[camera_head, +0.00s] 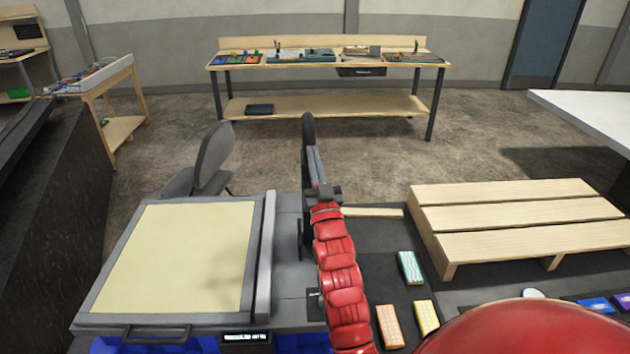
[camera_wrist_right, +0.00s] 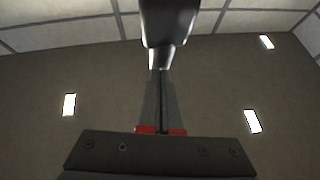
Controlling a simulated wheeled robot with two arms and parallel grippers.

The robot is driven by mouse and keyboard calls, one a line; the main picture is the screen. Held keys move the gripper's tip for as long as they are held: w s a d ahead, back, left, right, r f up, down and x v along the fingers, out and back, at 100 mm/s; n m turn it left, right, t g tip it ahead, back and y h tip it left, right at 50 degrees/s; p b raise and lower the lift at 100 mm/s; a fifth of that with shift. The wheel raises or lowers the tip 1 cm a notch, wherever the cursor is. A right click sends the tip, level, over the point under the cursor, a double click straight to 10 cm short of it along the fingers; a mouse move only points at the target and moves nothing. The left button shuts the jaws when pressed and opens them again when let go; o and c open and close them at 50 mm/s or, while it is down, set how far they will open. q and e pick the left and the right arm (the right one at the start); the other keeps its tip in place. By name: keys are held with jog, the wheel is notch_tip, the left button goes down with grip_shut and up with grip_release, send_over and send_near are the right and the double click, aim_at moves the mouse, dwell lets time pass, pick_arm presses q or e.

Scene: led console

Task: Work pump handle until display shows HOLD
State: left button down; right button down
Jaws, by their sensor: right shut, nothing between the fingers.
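The console has a grey frame around a cream panel (camera_head: 180,258) in the head view. A small dark display (camera_head: 246,338) sits at its front edge; its light characters are too small to read. A dark upright bar with a rounded end (camera_head: 308,132), apparently the pump handle, rises right of the panel. My right gripper (camera_head: 315,165) points up just in front of that bar, at the end of my red arm. In the right wrist view its fingers (camera_wrist_right: 159,85) are shut and empty. A dark bar end (camera_wrist_right: 168,22) is close beyond the tips; contact cannot be told. My left gripper is not in view.
Right of my arm lie several coloured blocks, including a teal one (camera_head: 410,267) and an orange one (camera_head: 389,325). A slatted wooden pallet (camera_head: 515,212) stands beyond them. A chair (camera_head: 212,160) is behind the console. A workbench (camera_head: 330,62) stands at the far wall.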

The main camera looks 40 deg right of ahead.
jog(key=w+d+g+b, duration=0.1)
jog(key=w, duration=0.1)
jog(key=w+d+g+b, duration=0.1)
jog(key=w+d, duration=0.1)
jog(key=w, duration=0.1)
jog(key=w+d+g+y+b, duration=0.1)
jog(key=w, duration=0.1)
jog(key=shift+w+d+m+b, duration=0.3)
jog(key=shift+w+d+m, duration=0.1)
jog(key=shift+w+d+f, duration=0.1)
jog(key=shift+w+d, duration=0.1)
jog(key=shift+w, duration=0.05)
jog(key=shift+g, duration=0.4)
